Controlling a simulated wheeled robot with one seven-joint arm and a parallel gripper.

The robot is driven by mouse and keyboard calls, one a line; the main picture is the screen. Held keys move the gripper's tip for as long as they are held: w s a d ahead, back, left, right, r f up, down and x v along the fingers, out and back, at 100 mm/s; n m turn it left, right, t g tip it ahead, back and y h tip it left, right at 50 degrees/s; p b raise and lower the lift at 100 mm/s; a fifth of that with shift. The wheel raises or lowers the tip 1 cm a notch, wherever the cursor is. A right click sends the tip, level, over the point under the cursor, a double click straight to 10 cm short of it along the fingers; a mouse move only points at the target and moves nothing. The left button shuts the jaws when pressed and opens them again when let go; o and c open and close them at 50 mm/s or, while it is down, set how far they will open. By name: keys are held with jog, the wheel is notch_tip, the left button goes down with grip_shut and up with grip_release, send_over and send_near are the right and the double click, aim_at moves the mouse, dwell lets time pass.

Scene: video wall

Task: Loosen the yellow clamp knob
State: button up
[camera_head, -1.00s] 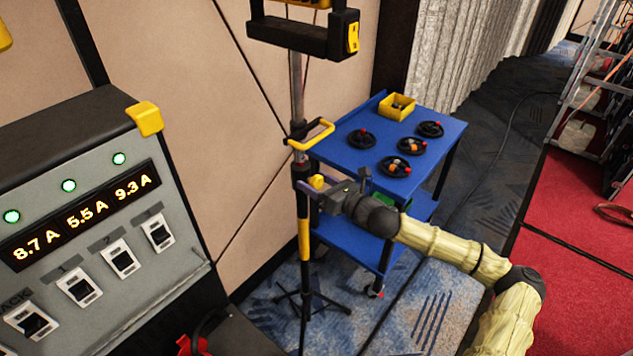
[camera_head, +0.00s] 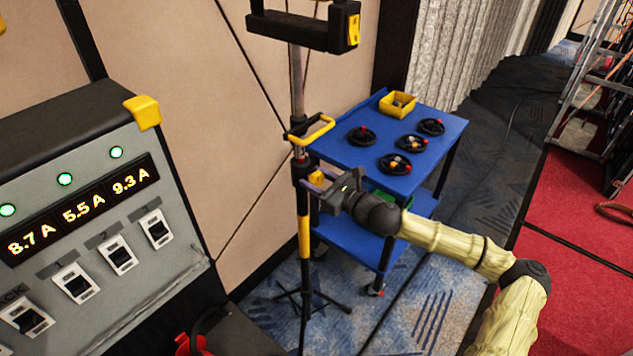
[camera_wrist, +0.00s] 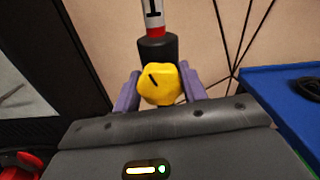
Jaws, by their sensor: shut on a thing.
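The yellow clamp knob (camera_wrist: 160,85) sits on the black collar (camera_wrist: 158,48) of the upright stand. In the wrist view it is between my two purple-grey fingers, with a dark line on its face slanting down to the right. My gripper (camera_wrist: 160,90) is shut on the knob, one finger at each side. In the head view my gripper (camera_head: 314,183) reaches the stand from the right, and the knob (camera_head: 317,177) shows only in part behind a finger. The stand's pole (camera_head: 304,230) has a yellow and black section below the collar.
A blue cart (camera_head: 440,130) with several black coiled items and a yellow bin (camera_head: 398,103) stands right behind the stand. A yellow handle (camera_head: 315,133) juts out above the knob. A grey power box (camera_head: 110,200) is at left, and a red platform (camera_head: 570,230) at right.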

jog(key=o, duration=1)
jog(key=b+v, duration=0.2)
jog(key=v, duration=1.5)
jog(key=shift+s+d, duration=0.15)
jog(key=shift+d, duration=0.05)
